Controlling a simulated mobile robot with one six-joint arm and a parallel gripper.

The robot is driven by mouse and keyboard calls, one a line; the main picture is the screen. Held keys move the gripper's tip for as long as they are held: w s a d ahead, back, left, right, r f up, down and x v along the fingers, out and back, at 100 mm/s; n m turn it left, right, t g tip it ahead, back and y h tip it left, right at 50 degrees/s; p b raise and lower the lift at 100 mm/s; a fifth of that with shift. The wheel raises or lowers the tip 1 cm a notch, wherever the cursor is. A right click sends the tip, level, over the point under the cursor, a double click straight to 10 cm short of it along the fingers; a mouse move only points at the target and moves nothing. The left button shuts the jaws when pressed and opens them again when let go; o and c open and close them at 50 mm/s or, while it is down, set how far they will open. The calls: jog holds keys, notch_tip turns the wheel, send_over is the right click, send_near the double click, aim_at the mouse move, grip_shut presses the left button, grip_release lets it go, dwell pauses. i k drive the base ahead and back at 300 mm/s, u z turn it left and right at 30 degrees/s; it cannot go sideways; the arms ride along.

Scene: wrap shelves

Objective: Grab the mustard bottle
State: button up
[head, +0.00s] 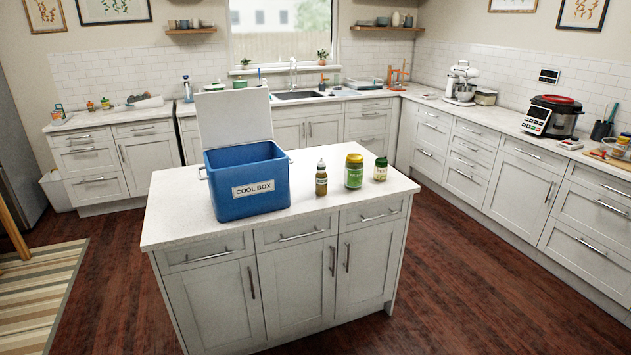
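A small brownish-yellow squeeze bottle with a pale pointed nozzle (321,180) stands upright on the white island top. It looks like the mustard bottle, though its label is too small to read. It stands just right of the blue cool box, apart from it. A larger green jar with a yellow-brown lid (354,174) stands to its right, and a smaller jar with a green lid (380,170) stands further right. My gripper is not in view.
The blue cool box (248,188) has its white lid raised and fills the island's left half. The island top (300,215) is clear in front of the bottle. Dark wooden floor (470,290) is open to the right. Counters line the back and right walls.

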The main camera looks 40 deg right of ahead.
aim_at(321, 175)
jog(key=i, duration=0.9)
jog(key=z, duration=0.05)
